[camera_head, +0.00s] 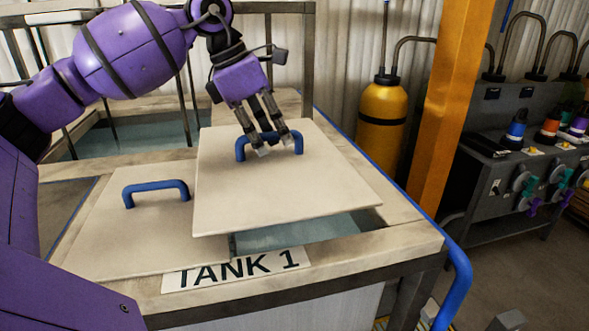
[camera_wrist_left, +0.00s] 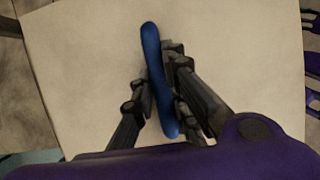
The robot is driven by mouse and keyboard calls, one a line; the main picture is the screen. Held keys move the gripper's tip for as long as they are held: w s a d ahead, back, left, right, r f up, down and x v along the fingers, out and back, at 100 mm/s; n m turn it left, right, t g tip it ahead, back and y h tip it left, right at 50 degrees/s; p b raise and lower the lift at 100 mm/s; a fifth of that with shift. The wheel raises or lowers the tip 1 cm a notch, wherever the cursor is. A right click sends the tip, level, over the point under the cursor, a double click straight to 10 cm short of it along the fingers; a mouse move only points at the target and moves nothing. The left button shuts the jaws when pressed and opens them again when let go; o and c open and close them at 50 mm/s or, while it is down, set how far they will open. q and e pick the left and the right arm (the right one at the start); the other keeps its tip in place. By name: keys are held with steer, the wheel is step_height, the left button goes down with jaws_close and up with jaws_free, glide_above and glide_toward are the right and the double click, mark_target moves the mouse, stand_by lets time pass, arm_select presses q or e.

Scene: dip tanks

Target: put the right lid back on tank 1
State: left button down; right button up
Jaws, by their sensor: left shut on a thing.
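The right lid (camera_head: 285,190) is a flat beige square panel with a blue handle (camera_head: 241,148). My left gripper (camera_head: 273,147) is shut on that handle, and the handle also shows between the fingers in the left wrist view (camera_wrist_left: 152,60). The lid sits over the right part of tank 1 (camera_head: 380,262), turned a little, with its left edge near or over the left lid's right side. A strip of liquid (camera_head: 300,231) shows between the lid's front edge and the rim. Whether the lid touches the rim is hard to tell. My right gripper is not seen.
The left lid (camera_head: 120,235), with its own blue handle (camera_head: 155,190), lies on the left part of the tank. Another open tank (camera_head: 140,138) is behind. An orange post (camera_head: 450,100), a yellow cylinder (camera_head: 382,115) and a blue pipe (camera_head: 458,275) stand at the right.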

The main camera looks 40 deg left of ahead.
mark_target(290, 148)
arm_select(q)
steer(key=w+f, duration=0.1)
steer(key=w, duration=0.1)
steer(key=w+f, duration=0.1)
steer(key=f, duration=0.1)
steer(key=w+d+f, duration=0.1)
steer(key=w, duration=0.1)
steer(key=shift+w+f+p, duration=0.3)
steer(key=shift+f+p, duration=0.05)
steer(key=shift+f, duration=0.05)
steer(key=shift+w+f, duration=0.35)
steer(key=shift+f, duration=0.2)
steer(key=f, duration=0.3)
steer(key=shift+w+f, duration=0.2)
steer(key=shift+f, duration=0.05)
steer(key=c, duration=2.1)
jaws_free()
steer(key=shift+f, duration=0.2)
steer(key=o, duration=0.4)
